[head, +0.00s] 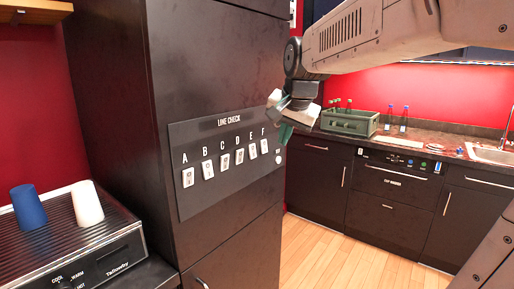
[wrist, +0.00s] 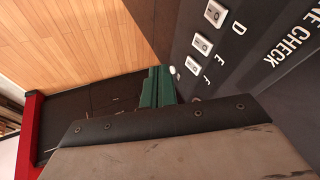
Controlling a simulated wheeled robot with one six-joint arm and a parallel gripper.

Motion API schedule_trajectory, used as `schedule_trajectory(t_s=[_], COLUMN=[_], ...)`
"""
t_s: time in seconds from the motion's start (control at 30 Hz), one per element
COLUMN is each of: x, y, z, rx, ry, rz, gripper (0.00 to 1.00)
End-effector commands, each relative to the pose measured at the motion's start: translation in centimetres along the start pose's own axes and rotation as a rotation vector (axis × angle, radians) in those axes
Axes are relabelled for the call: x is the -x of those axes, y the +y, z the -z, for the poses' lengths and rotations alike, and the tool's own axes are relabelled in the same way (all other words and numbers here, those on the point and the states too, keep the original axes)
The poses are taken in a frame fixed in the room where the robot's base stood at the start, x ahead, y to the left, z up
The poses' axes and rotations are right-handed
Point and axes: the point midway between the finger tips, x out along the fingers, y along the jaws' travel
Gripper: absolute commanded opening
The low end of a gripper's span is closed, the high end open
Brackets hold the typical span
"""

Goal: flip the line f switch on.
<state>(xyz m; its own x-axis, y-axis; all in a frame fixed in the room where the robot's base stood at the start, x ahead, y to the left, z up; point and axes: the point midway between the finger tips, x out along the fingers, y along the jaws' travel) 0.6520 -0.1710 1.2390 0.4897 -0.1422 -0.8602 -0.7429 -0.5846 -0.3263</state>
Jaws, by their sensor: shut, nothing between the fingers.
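The line F switch (head: 264,146) is the rightmost white rocker in the row on the dark LINE CHECK panel (head: 222,190), under the letter F. It also shows in the wrist view (wrist: 192,66), close to my fingers. Its on or off position is too small to tell. My gripper (head: 286,132) is in front of the panel's right edge, up and right of the F switch in the head view. In the wrist view its teal fingers (wrist: 157,88) are closed together and empty, beside the F switch and the round white button (wrist: 172,70). I cannot tell whether they touch the panel.
Several similar switches run left from F, with the E switch (head: 252,150) closest. The round button (head: 278,158) sits just right of F. A toaster-like warmer (head: 110,245) with blue and white cups stands at left. A green crate (head: 350,122) is on the back counter. Floor is clear.

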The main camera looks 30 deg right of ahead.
Motion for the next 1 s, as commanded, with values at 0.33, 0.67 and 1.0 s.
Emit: schedule_trajectory(t_s=[0.33,0.67,1.0], x=[-0.4,-1.8,-8.8], y=[-0.7,-0.7,-0.8], z=[4.9,4.9,5.3], rx=[-0.147,-0.144,-0.143], ry=[0.067,0.065,0.062], rz=[0.025,0.023,0.021], gripper=[0.00,0.00,0.00])
